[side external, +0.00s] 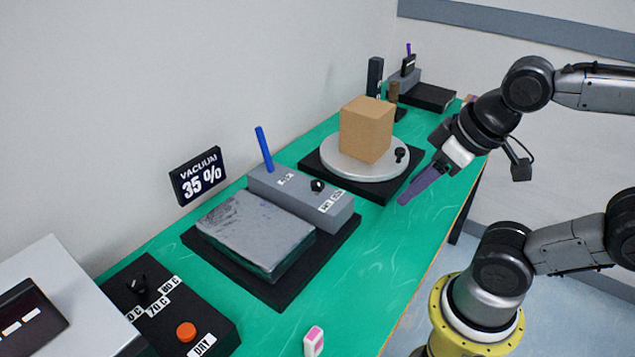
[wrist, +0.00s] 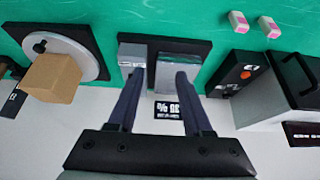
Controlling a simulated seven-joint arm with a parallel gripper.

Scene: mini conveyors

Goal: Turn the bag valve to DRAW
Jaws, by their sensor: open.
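The vacuum station has a grey housing (side external: 340,207) with a black knob (side external: 318,185) and a blue upright lever (side external: 264,149) on it. White labels sit near both, too small to read surely; I cannot tell which control is the bag valve or where it points. A grey wrapped bag (side external: 255,232) lies on the black base (side external: 285,292) in front of the housing. My gripper (side external: 404,200) is open and empty, above the table's right side, apart from the station. In the wrist view, the housing (wrist: 132,50) and bag (wrist: 182,58) lie beyond my open fingers (wrist: 160,74).
A sign (side external: 198,176) reads VACUUM 35 %. A cardboard box (side external: 367,130) stands on a round grey turntable (side external: 340,168) behind the station. A black dryer panel (side external: 205,325) with an orange button is at front left. A pink-and-white block (side external: 314,341) lies at the front. Green table is clear at right.

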